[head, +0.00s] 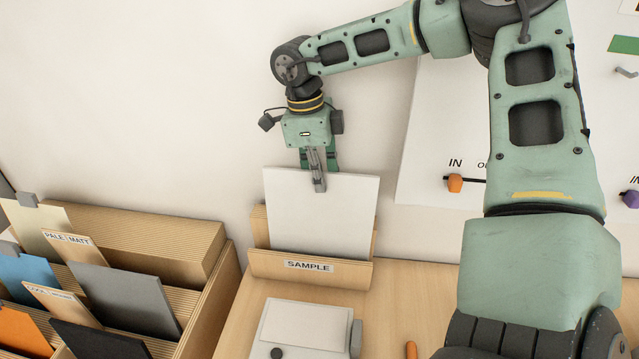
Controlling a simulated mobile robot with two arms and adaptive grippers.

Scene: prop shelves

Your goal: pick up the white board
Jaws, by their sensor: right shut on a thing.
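The white board (325,220) stands upright, leaning slightly back, in a wooden holder (264,264) labelled SAMPLE. My right gripper (318,184) comes down from above and is shut on the board's top edge, near its middle. One finger shows in front of the board; the other is hidden behind it. The board's lower edge is hidden behind the front lip of the holder. My left gripper is not in view.
A wooden rack (200,240) with several coloured boards and label cards stands at the left. A light grey box (300,328) with a dark knob sits in front of the holder. A white wall panel (430,150) with coloured knobs is at the right, partly behind my right arm.

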